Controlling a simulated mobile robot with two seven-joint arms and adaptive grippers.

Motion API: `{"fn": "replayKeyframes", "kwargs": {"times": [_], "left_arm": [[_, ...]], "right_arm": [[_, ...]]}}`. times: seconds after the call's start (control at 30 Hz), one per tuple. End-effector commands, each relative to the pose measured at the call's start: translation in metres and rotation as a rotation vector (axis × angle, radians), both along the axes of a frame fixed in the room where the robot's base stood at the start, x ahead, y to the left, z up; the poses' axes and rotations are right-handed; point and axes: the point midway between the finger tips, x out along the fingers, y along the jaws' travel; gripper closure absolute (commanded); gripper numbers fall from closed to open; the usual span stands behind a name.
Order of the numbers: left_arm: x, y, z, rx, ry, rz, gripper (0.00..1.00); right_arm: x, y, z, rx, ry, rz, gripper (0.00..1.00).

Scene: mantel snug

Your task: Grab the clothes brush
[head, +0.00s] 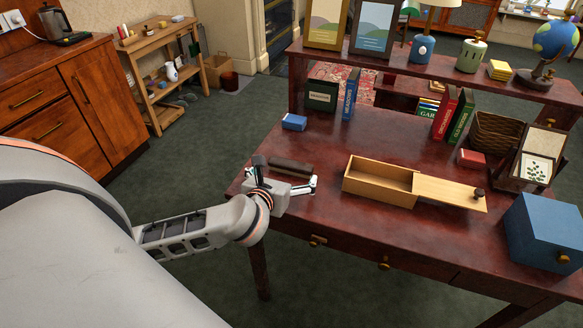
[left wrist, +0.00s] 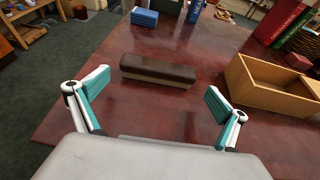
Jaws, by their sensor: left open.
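The clothes brush (head: 291,168) lies on the dark red desk (head: 350,235) near its left end. It is a long dark brown block with a paler underside, seen more fully in the left wrist view (left wrist: 158,70). My left gripper (head: 287,180) is just in front of the brush, low over the desk. In the left wrist view its two teal-padded fingers (left wrist: 155,108) are spread wide with nothing between them. The brush lies beyond the fingertips, roughly centred and crosswise to the opening. I see no clear contact. My right gripper is in neither view.
An open wooden box (head: 380,180) with its lid slid right stands right of the brush. A small blue box (head: 294,122) lies behind it. A blue chest (head: 545,232) is at the far right. Books and a raised shelf (head: 430,76) line the back.

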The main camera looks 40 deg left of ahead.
Motion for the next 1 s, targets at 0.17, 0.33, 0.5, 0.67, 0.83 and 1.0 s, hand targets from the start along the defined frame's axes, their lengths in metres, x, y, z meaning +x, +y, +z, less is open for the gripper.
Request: {"fn": "replayKeyframes", "kwargs": {"times": [0.17, 0.33, 0.5, 0.67, 0.83, 1.0], "left_arm": [[0.021, 0.008, -0.006, 0.004, -0.001, -0.001, 0.0], [0.041, 0.014, -0.015, 0.003, 0.001, 0.0, 0.0], [0.047, 0.016, -0.016, 0.002, 0.0, -0.001, 0.0], [0.047, 0.016, -0.016, 0.002, 0.0, -0.001, 0.0], [0.046, 0.016, -0.016, 0.002, 0.0, -0.001, 0.29], [0.046, 0.016, -0.016, 0.002, 0.0, -0.001, 0.29]], "right_arm": [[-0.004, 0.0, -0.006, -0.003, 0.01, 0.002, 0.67], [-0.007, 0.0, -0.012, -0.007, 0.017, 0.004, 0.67], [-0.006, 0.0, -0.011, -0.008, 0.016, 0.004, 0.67], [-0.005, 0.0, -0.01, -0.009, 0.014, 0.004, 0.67], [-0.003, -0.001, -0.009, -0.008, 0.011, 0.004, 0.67], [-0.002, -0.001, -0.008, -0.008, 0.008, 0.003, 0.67]]}}
